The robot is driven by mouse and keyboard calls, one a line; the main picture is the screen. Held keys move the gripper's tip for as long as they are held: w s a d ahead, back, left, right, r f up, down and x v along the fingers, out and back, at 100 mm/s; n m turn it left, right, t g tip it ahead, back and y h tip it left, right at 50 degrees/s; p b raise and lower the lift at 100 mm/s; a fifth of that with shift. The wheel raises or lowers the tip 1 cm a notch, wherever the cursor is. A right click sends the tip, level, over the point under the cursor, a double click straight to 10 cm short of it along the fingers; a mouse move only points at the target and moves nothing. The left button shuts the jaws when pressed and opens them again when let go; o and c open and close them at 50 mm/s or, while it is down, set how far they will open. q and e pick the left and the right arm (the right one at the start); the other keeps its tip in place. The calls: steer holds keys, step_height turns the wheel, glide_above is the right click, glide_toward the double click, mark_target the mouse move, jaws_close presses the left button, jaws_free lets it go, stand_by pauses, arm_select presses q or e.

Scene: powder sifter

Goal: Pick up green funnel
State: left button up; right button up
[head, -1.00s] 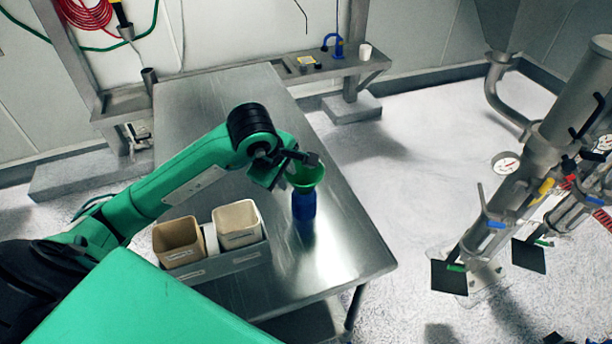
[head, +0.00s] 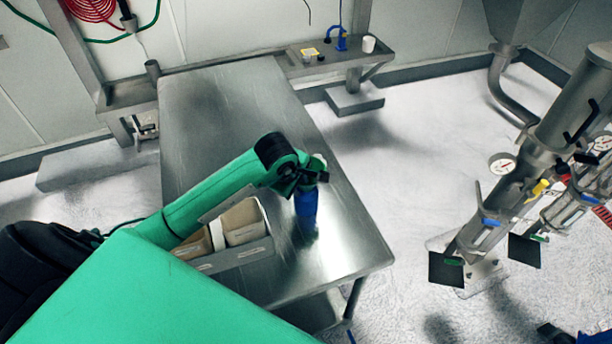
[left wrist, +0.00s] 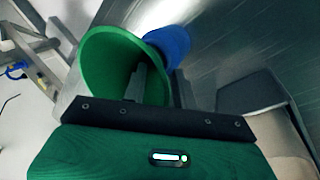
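The green funnel (left wrist: 95,62) shows in the left wrist view with its wide mouth toward the camera. It sits at the top of the blue bottle (left wrist: 170,45). In the head view the blue bottle (head: 306,210) stands upright on the metal table, and my left gripper hides most of the funnel. My left gripper (head: 312,176) is at the funnel's height. In the left wrist view its fingers (left wrist: 157,90) are apart, one seen in the funnel's mouth and the other past its rim. I cannot tell whether they touch it. My right gripper is not in view.
A grey tray (head: 232,258) with beige containers (head: 243,222) lies left of the bottle, partly under my left arm. The metal table (head: 215,110) is bare toward the back. Steel pipework with gauges (head: 500,163) stands at the right.

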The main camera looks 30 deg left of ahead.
arm_select(q)
steer(key=shift+c, duration=0.2)
jaws_close()
